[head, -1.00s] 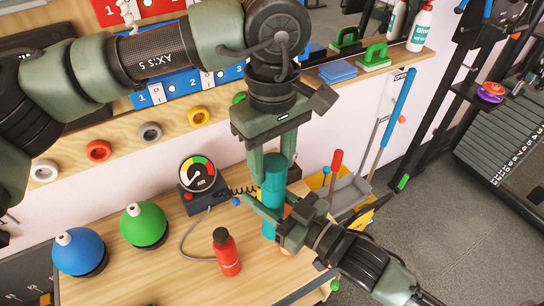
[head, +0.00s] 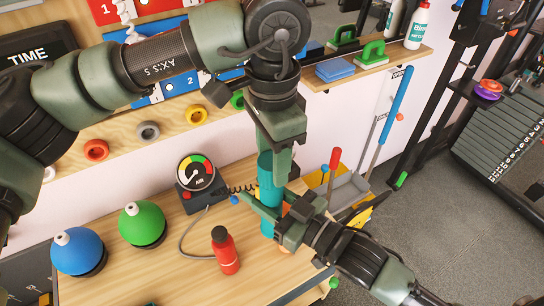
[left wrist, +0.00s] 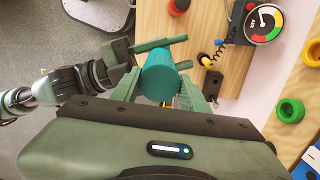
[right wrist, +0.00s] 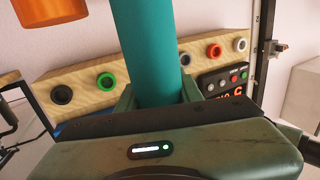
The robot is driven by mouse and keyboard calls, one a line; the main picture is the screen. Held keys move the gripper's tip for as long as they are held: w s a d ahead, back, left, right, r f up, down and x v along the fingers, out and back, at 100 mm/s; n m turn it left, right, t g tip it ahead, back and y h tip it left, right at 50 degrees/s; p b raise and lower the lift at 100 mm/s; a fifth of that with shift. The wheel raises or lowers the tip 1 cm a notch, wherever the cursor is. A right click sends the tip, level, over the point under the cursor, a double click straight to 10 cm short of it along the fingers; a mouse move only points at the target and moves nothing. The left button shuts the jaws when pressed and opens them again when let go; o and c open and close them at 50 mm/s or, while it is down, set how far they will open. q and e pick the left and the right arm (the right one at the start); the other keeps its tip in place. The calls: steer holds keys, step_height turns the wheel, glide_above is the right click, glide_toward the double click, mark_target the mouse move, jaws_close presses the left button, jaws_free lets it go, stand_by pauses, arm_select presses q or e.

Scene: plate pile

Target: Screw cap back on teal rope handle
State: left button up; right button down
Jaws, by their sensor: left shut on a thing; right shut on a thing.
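The teal rope handle (head: 267,222) stands upright as a tube above the wooden bench in the head view. It also shows in the right wrist view (right wrist: 146,50). My right gripper (head: 274,208) comes in from the lower right and is shut around the tube's lower part. My left gripper (head: 272,158) reaches down from above and is shut on the tube's top end, the cap (left wrist: 160,77), seen between its fingers in the left wrist view. The seam between cap and handle is hidden, so I cannot tell how they meet.
A red bottle (head: 226,251), an air gauge (head: 196,173), a green dome (head: 143,223) and a blue dome (head: 78,251) stand on the bench (head: 185,272). An orange object (right wrist: 50,12) is near the handle. Brushes and a dustpan (head: 350,188) are to the right.

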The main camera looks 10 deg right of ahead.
arm_select(q)
steer(key=shift+w+a, duration=0.1)
steer(key=o, duration=1.3)
steer(key=shift+r, duration=0.1)
steer(key=shift+r, duration=2.2)
steer(key=shift+c, duration=0.3)
